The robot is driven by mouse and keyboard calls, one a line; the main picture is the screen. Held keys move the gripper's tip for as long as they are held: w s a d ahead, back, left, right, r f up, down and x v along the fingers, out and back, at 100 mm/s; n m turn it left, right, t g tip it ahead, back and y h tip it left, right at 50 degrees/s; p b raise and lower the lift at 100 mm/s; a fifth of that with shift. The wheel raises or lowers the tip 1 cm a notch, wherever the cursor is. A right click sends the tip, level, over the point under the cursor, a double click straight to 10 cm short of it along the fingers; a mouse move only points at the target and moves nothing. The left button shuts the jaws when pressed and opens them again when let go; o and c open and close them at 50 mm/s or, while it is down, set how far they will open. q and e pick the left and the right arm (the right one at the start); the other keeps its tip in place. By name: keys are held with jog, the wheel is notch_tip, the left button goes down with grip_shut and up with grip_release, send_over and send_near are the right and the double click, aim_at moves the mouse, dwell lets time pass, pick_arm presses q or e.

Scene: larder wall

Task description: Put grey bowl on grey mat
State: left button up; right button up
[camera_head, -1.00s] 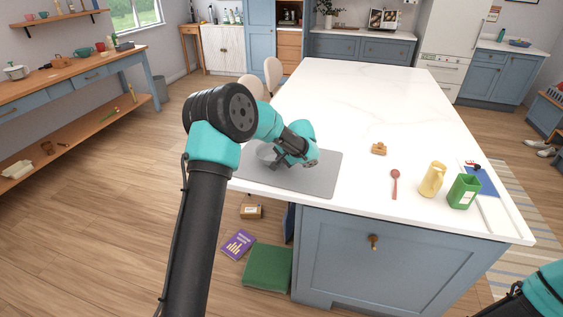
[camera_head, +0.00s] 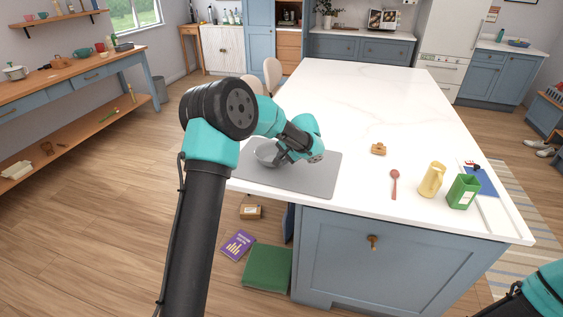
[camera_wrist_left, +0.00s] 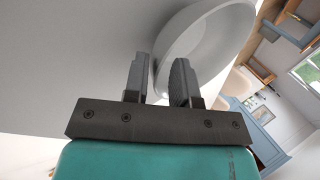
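The grey bowl (camera_head: 265,153) is over the left part of the grey mat (camera_head: 305,182), near the island's left edge, and appears to rest on it. My left gripper (camera_head: 282,157) is at the bowl's right side in the head view. In the left wrist view, the bowl (camera_wrist_left: 205,45) has its rim passing between the fingertips of my left gripper (camera_wrist_left: 160,75). One finger is inside the bowl and one outside, with a gap wider than the rim, so the gripper looks open. My right gripper is out of view; only part of that arm shows at lower right.
On the white island top (camera_head: 350,100) are a wooden block-like item (camera_head: 378,149), a red spoon (camera_head: 394,184), a yellow jug (camera_head: 432,180) and a green container (camera_head: 463,191). These stand to the right, apart from the mat. The island's far half is clear.

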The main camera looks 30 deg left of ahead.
pick_arm(q)
jog(key=v, duration=0.9)
